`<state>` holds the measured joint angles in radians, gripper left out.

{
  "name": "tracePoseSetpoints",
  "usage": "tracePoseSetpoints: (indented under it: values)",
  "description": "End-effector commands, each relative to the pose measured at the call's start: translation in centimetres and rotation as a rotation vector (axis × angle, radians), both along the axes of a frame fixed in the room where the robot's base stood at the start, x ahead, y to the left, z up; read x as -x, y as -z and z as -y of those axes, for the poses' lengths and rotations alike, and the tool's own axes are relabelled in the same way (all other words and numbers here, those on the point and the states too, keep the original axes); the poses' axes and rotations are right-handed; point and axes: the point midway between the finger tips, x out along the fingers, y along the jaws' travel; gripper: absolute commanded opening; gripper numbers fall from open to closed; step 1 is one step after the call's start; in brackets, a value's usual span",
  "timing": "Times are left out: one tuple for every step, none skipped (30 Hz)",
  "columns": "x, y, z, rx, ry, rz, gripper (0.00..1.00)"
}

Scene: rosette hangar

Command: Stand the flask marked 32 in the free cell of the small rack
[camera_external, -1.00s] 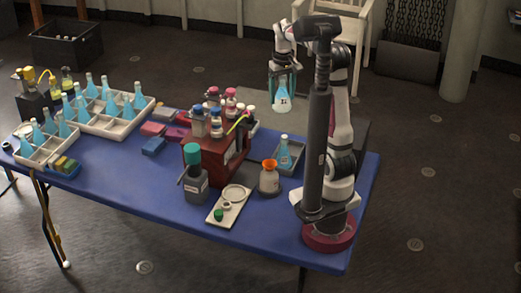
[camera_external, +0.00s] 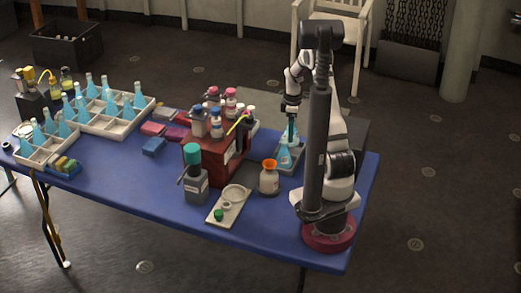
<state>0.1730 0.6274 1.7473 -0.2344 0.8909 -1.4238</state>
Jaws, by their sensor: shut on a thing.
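My gripper (camera_external: 291,112) points down over the grey tray (camera_external: 300,163) near my base. It is shut on a blue flask, of which the neck (camera_external: 292,131) shows below the fingers. Another blue flask (camera_external: 284,158) stands in the tray in front and partly hides the held one. I cannot tell whether the held flask touches the tray floor. No number is legible on either flask. The smaller white rack (camera_external: 38,165) at the far left holds several blue flasks in its cells. Its free cell is hard to make out.
A larger white rack (camera_external: 110,130) with several flasks stands behind it. A red box (camera_external: 205,160) with bottles stands mid-table, between tray and racks. Bare blue tabletop (camera_external: 120,190) lies left of centre.

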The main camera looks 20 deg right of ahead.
Motion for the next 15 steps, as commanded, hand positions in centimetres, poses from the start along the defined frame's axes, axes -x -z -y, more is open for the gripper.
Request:
tracePoseSetpoints:
  values:
    - [0.1,0.9,0.0,0.000,0.000,-0.002,0.37]
    - [0.1,1.6,0.0,0.000,0.001,-0.004,0.37]
    - [0.1,2.5,0.0,0.000,0.001,-0.004,0.37]
    - [0.0,3.1,0.0,0.000,0.001,-0.002,0.37]
    - [0.0,3.5,0.0,0.000,0.001,-0.002,0.37]
    - [0.0,4.0,0.0,-0.001,0.001,-0.001,0.37]
    - [0.0,4.2,0.0,-0.001,0.002,-0.001,0.37]
    - [0.0,4.3,0.0,0.000,0.002,0.000,0.37]
    - [0.0,4.3,0.0,0.001,0.002,0.001,0.37]
    - [0.0,4.2,0.0,0.001,0.003,0.001,0.37]
    - [0.0,4.2,0.0,0.001,0.003,0.001,0.37]
    - [0.0,4.2,0.0,0.001,0.003,0.001,0.37]
    - [0.0,4.2,0.0,0.001,0.003,0.001,0.37]
    - [0.0,4.2,0.0,0.001,0.003,0.001,0.37]
    - [0.0,4.3,0.0,0.001,0.003,0.001,0.37]
